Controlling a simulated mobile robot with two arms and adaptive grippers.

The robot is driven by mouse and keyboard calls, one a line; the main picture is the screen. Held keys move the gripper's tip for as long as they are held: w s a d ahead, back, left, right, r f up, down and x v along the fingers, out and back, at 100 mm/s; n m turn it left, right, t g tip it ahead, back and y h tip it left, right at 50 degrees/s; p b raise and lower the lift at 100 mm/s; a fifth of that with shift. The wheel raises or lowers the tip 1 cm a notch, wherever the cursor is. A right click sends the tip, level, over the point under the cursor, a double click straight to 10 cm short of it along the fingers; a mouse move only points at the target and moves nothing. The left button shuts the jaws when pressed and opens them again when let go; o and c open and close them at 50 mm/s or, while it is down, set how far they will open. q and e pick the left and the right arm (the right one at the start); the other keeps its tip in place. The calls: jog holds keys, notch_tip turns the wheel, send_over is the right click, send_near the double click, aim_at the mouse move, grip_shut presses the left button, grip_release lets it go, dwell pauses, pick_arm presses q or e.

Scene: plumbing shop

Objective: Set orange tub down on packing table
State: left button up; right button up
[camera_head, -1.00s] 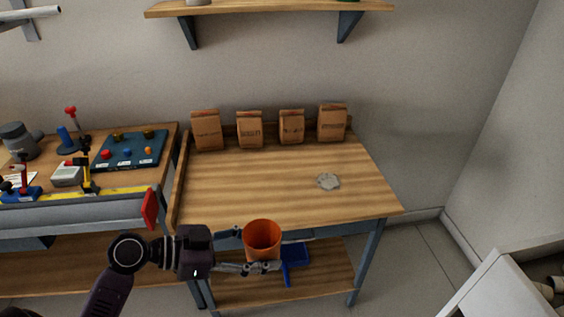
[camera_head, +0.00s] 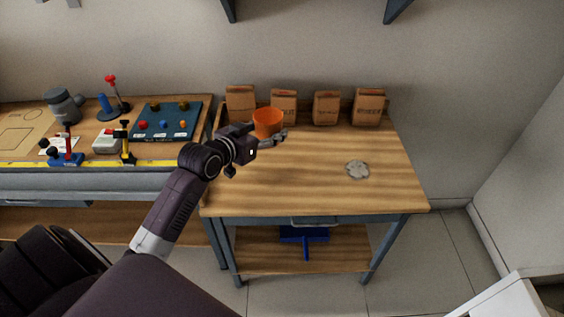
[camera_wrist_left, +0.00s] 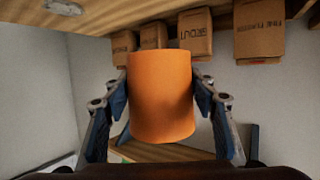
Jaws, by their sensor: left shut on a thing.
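My left gripper (camera_head: 268,137) is shut on the orange tub (camera_head: 267,122) over the back left part of the packing table (camera_head: 290,180). In the left wrist view the orange tub (camera_wrist_left: 161,95) is upright between the two fingers, which press on its sides. I cannot tell whether its base touches the tabletop or hangs just above it. The tub hides parts of the paper bags behind it. My right gripper is not in view.
Several brown paper bags (camera_head: 327,108) stand along the table's back edge. A grey round patch (camera_head: 358,169) lies on the right half. The middle and front are clear. A workbench with tools (camera_head: 168,120) adjoins on the left. A blue item (camera_head: 304,236) is on the lower shelf.

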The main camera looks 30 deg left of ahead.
pick_arm(q)
send_over(270, 176)
notch_tip(270, 176, down, 10)
jog(key=shift+w+f, duration=0.1)
jog(key=shift+f+b, duration=0.45)
jog(key=shift+f, duration=2.1)
jog(key=shift+f, duration=0.15)
jog(key=o, duration=1.2)
